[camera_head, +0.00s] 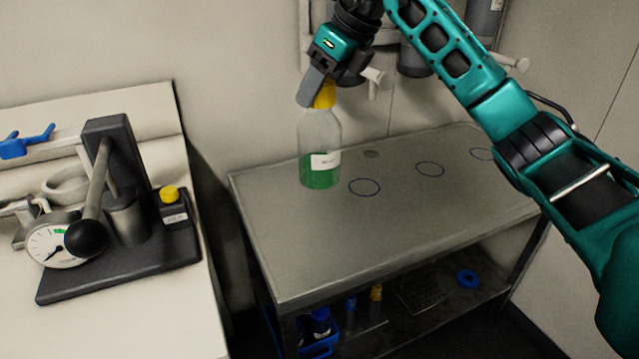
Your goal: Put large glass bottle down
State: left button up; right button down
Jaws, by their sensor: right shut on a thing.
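The large glass bottle (319,148) is clear, with a yellow cap, a white label and green liquid in its lower part. It is upright over the back left of the grey metal table (330,240). I cannot tell whether its base touches the tabletop. My right gripper (319,92) is shut on the bottle at its yellow cap, from above. The gripper hides part of the cap. My left gripper is not in view.
Several blue circles (364,187) are drawn on the tabletop, right of the bottle. The table's front is clear. A lower shelf (400,310) holds small items. On the left bench stands a black press-like device (120,220) with a gauge. Wall fittings (375,78) hang behind my right gripper.

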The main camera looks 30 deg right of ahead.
aim_at(339, 137)
notch_tip(339, 137, down, 10)
jog(key=shift+r+b, duration=0.1)
jog(key=shift+b, duration=0.7)
jog(key=shift+f+b, duration=0.4)
jog(key=shift+f, duration=2.3)
jog(key=shift+c, duration=1.7)
grip_release()
jog(key=shift+f, duration=0.1)
jog(key=shift+r, duration=0.2)
jog(key=p+v, duration=0.1)
jog(key=v, duration=1.1)
jog(key=shift+p, duration=0.3)
jog(key=shift+f, duration=0.1)
